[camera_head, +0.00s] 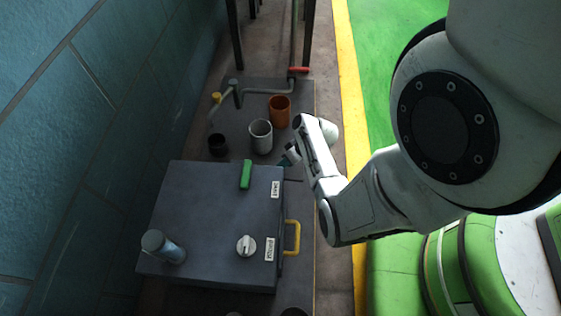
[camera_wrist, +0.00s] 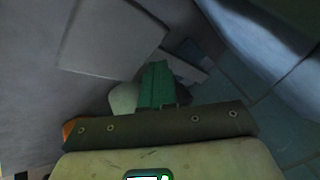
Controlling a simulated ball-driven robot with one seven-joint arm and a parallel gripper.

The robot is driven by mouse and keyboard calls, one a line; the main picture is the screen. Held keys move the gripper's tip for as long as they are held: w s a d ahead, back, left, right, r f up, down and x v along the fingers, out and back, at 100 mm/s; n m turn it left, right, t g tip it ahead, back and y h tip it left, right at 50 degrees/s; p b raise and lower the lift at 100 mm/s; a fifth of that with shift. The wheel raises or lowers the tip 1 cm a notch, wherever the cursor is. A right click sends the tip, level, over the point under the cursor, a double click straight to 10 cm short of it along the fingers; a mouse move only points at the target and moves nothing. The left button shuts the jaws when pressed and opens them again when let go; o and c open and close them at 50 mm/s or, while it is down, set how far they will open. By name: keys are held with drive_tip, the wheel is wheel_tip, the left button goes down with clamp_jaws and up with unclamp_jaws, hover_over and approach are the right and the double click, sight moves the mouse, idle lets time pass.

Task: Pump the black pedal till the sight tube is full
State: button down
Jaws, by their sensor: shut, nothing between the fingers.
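In the head view my gripper (camera_head: 287,160) is low at the right side of a grey box (camera_head: 200,205), near its far right corner. Its green fingers show in the wrist view (camera_wrist: 158,84), shut with nothing held. A thin dark bar (camera_head: 293,180) sticks out from the box's right side just below my gripper; I cannot tell whether it is the black pedal. A clear grey cylinder (camera_head: 163,246), perhaps the sight tube, is at the box's near left; its fill level cannot be read. My wrist hides part of the space beside the box.
The box has a green block (camera_head: 246,174), a white knob (camera_head: 246,245) and a yellow handle (camera_head: 292,237). A blue wall (camera_head: 80,130) bounds the left.

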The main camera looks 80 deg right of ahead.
drive_tip(key=shift+s+a+r+p, duration=0.1)
drive_tip(key=shift+s+r+p, duration=0.2)
drive_tip(key=shift+r+p, duration=0.6)
drive_tip(key=shift+w+r+p, duration=0.35)
drive_tip(key=shift+r+p, duration=0.45)
drive_tip(key=shift+r, duration=0.1)
drive_tip(key=shift+w+r+p, duration=0.3)
drive_tip(key=shift+r+p, duration=0.45)
drive_tip(key=shift+r, duration=0.1)
drive_tip(key=shift+f, duration=0.1)
drive_tip(key=shift+w+f, duration=0.1)
drive_tip(key=shift+f, duration=0.2)
